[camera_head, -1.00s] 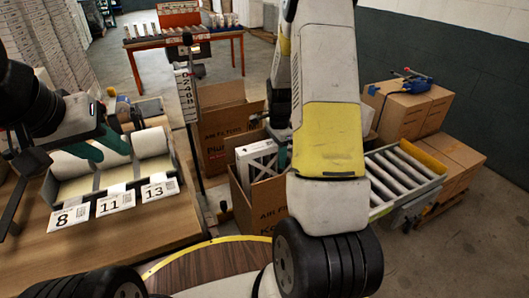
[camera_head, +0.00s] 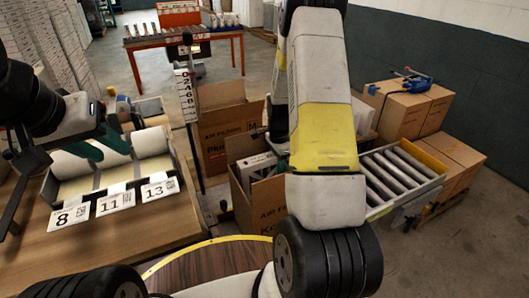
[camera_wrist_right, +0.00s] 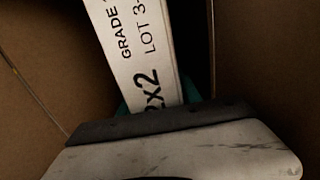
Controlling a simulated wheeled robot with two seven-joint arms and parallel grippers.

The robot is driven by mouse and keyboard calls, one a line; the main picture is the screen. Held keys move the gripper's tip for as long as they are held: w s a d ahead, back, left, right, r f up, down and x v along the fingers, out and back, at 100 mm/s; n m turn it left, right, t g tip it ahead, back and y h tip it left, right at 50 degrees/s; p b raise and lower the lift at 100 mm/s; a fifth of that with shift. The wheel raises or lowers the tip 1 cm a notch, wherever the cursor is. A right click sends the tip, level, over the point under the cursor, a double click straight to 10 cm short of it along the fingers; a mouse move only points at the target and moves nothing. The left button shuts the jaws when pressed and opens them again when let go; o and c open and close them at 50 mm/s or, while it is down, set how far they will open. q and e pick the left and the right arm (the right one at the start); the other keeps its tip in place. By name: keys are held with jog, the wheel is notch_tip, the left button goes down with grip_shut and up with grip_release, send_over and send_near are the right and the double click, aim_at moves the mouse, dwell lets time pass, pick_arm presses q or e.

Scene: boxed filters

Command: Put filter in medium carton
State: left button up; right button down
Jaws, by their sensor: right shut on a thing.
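The white-framed filter (camera_head: 258,166) is partly down inside the nearer open carton (camera_head: 262,208), with its upper edge showing near the rim. In the right wrist view the filter's white printed edge (camera_wrist_right: 145,50) stands between brown carton walls (camera_wrist_right: 45,75). My right gripper (camera_wrist_right: 155,105) is shut on the filter, its teal fingertips mostly hidden; my right arm covers much of it in the head view. A second open carton (camera_head: 215,145), bearing an M mark, stands behind. My left gripper (camera_head: 100,150) looks open and empty above the bench at left.
A tray of white rolls (camera_head: 105,168) with cards 8, 11 and 13 is on the wooden bench (camera_head: 110,240). A marked upright post (camera_head: 187,95) stands beside the cartons. A roller conveyor (camera_head: 400,175) and closed boxes (camera_head: 405,112) are at right.

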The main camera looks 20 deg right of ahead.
jog(key=c, duration=0.8)
grip_release()
jog(key=shift+f, duration=0.1)
jog(key=shift+c, duration=0.2)
notch_tip(320, 180, up, 13)
jog(key=shift+r, duration=0.1)
jog(key=s+a+r+n+t, duration=0.1)
jog(key=s+a+r+n, duration=0.15)
jog(key=r, duration=0.25)
jog(key=s+a+r+n+t+y, duration=0.1)
jog(key=s+a+r+n, duration=0.15)
jog(key=s+r, duration=0.2)
jog(key=s+a+r+n+t, duration=0.1)
jog(key=s+a+r+n, duration=0.15)
jog(key=r, duration=0.35)
jog(key=s+a+r+n+t, duration=0.1)
jog(key=s+a+r+n, duration=0.1)
jog(key=s+n, duration=0.2)
jog(key=s+a+r+n+t+y, duration=0.1)
jog(key=s+a+r+n+t, duration=0.1)
jog(key=s+n, duration=0.3)
jog(key=shift+s+a+r, duration=0.4)
jog(key=shift+s+r, duration=0.25)
jog(key=shift+s, duration=1.2)
jog(key=shift+n, duration=0.25)
